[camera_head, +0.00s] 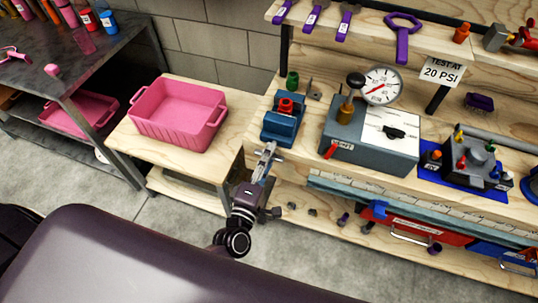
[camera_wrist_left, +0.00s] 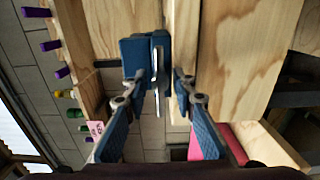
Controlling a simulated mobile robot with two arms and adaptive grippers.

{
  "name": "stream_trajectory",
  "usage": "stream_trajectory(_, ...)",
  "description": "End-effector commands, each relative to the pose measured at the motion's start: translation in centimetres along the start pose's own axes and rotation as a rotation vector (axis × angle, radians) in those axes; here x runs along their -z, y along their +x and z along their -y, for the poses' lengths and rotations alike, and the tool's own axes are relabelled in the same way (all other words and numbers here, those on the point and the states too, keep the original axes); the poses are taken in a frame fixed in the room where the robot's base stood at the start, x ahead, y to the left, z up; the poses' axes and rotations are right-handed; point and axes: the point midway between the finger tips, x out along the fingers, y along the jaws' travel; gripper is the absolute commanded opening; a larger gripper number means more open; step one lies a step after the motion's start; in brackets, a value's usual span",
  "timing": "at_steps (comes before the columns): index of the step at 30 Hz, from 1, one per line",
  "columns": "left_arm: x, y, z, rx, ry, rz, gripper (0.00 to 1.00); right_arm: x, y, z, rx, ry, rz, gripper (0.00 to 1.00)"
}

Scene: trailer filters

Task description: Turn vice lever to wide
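The blue vice (camera_head: 281,126) stands at the left front edge of the workbench, with a red piece (camera_head: 286,106) on top. In the left wrist view the vice (camera_wrist_left: 134,53) is ahead, and its thin metal lever (camera_wrist_left: 156,66) runs up and down the picture. My left gripper (camera_head: 264,164) is just in front of the vice in the head view. In the left wrist view its fingers (camera_wrist_left: 159,80) are spread apart, with the lever's line between them and gaps at both sides. Whether a finger touches the lever is unclear. My right gripper is not in view.
A grey gauge box (camera_head: 358,150) with a dial and red lever sits right of the vice. A pink bin (camera_head: 178,114) stands on a low wooden table at left. Grey floor (camera_head: 165,235) is open between.

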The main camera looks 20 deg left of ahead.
Motion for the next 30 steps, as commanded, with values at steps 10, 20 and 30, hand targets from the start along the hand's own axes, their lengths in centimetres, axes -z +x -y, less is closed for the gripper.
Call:
stream_trajectory(10,0.0,-5.9,0.2,0.006,0.001,0.002,0.25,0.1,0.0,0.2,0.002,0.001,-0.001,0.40)
stream_trajectory(20,0.0,-11.2,0.1,0.003,0.000,0.001,0.25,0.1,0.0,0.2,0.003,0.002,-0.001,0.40)
stream_trajectory(30,0.0,-11.9,0.0,0.001,-0.001,0.000,0.25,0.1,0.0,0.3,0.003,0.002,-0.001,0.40)
